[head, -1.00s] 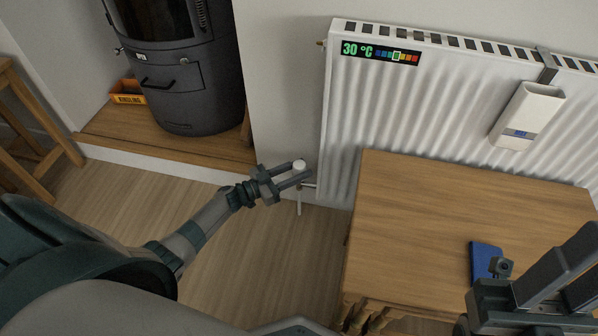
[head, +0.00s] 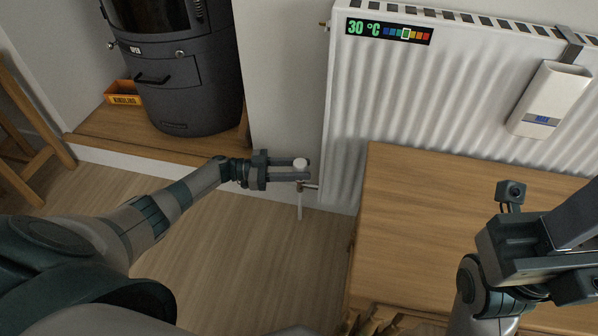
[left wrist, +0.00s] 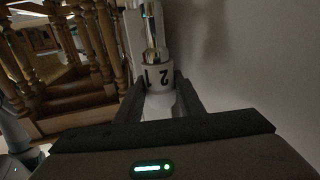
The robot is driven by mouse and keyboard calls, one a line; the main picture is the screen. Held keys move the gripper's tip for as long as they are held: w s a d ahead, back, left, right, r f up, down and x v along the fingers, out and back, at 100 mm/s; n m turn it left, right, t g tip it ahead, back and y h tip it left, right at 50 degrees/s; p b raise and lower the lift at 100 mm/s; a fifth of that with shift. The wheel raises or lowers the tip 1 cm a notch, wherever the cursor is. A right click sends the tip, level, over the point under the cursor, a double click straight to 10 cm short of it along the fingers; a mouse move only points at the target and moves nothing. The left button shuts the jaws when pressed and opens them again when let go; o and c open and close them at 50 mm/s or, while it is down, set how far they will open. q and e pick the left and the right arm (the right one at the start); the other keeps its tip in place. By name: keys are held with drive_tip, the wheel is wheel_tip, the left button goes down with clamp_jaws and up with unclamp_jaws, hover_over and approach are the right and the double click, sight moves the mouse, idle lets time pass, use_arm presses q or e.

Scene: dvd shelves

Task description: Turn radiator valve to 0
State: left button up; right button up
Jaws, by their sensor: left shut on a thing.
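The radiator valve (head: 301,163) is a small white knob on a pipe at the lower left corner of the white radiator (head: 340,130). My left gripper (head: 300,170) is shut on the valve, with one finger on each side of it. In the left wrist view the valve (left wrist: 158,75) shows the dark numbers 2 and 1 on its white ring, between the two fingers (left wrist: 160,98). The valve's pointer mark cannot be made out. My right gripper (head: 585,255) is over the wooden table at the right, its fingers apart and partly cut off by the frame edge.
A wooden table (head: 410,210) stands in front of the radiator, right of the valve. A dark stove (head: 185,90) and an orange kindling box (head: 123,93) stand at the left. A display (head: 390,32) on the radiator reads 30 °C. Open floor lies below the valve.

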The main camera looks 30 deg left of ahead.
use_arm(q)
drive_tip(key=o, duration=1.1)
drive_tip(key=shift+c, duration=0.2)
drive_tip(key=v, duration=1.7)
drive_tip(key=shift+a, duration=0.2)
drive_tip(key=shift+s+f, duration=0.1)
drive_tip(key=shift+f, duration=0.05)
